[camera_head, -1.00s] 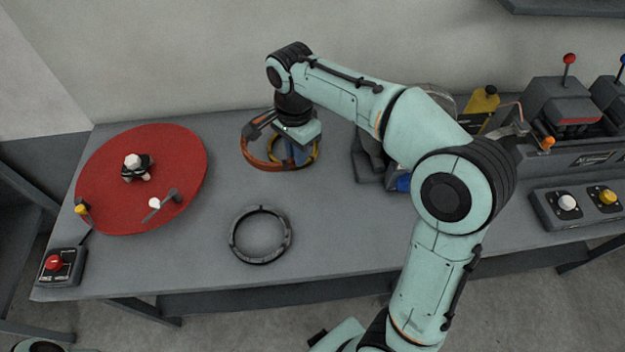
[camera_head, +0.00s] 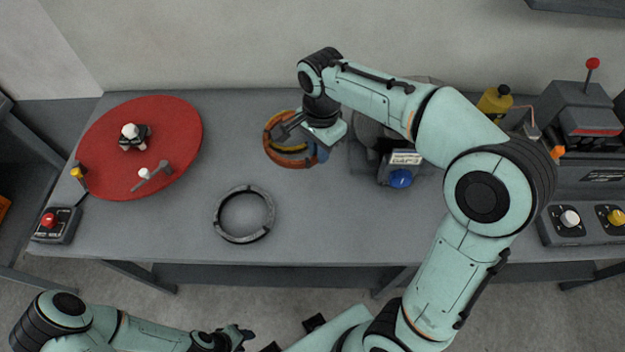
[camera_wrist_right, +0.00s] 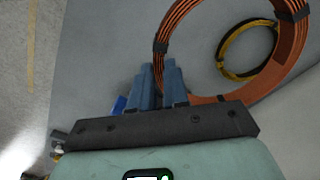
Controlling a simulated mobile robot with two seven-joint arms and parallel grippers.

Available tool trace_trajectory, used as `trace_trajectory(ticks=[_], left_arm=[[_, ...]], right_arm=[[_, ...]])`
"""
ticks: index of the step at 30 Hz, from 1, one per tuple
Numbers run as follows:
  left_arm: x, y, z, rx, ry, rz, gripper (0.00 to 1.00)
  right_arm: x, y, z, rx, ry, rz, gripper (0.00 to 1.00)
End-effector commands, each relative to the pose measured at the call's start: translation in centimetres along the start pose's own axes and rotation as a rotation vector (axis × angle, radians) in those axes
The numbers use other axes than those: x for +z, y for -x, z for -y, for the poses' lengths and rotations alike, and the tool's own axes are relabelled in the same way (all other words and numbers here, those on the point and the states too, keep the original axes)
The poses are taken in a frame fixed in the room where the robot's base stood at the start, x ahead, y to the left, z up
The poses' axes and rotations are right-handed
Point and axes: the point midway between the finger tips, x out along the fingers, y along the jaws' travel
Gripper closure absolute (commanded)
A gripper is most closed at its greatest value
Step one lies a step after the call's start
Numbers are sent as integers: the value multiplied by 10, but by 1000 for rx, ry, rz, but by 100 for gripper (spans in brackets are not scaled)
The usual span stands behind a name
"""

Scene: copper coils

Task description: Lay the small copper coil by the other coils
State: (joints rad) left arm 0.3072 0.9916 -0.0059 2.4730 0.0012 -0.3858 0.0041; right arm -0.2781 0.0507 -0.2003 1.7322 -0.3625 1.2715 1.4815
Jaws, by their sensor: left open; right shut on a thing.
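The orange-brown copper coil (camera_head: 275,155) is at the back middle of the table in the head view. My right gripper (camera_head: 316,152) is shut on its rim, with the blue fingers on either side, as the right wrist view shows (camera_wrist_right: 158,75). The coil's far side (camera_wrist_right: 287,60) curves to the upper right there. A thinner yellow coil (camera_head: 288,149) shows through the copper coil's opening. I cannot tell how high the copper coil is above the table. A dark grey ring (camera_head: 218,214) lies flat nearer the front. My left gripper (camera_head: 240,337) is open and low, in front of the table.
A red round mat (camera_head: 105,165) with small items covers the table's left. A red-button box (camera_head: 57,225) stands at the front left corner. A grey device with a blue button (camera_head: 400,178) stands right of the coils. Bare table (camera_head: 335,225) lies right of the grey ring.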

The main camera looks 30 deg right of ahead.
Motion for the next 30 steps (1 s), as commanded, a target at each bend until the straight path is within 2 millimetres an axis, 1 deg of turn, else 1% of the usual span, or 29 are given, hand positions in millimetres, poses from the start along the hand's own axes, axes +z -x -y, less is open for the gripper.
trace_trajectory(ticks=[1, 6, 9, 12, 19, 25, 27, 30], left_arm=[[3, -5, 3, -2, 2, 4, 57], [6, -12, 7, -3, 4, 9, 57], [8, -15, 8, -4, 4, 11, 57], [9, -17, 9, -4, 5, 13, 57], [10, -19, 10, -5, 5, 14, 57], [11, -23, 12, -6, 6, 16, 57], [11, -23, 12, -6, 6, 17, 57], [11, -23, 12, -6, 6, 17, 57]], right_arm=[[0, -17, -2, 6, 0, 1, 100], [0, -62, -2, 6, 0, 0, 100], [0, -85, -1, 4, -1, 0, 100], [0, -101, -1, 3, -1, 0, 100], [0, -120, -1, 1, -1, 0, 100], [-1, -149, -1, 2, -1, 0, 100], [0, -155, -1, 1, -1, 0, 100], [0, -156, 0, -2, -1, -1, 100]])
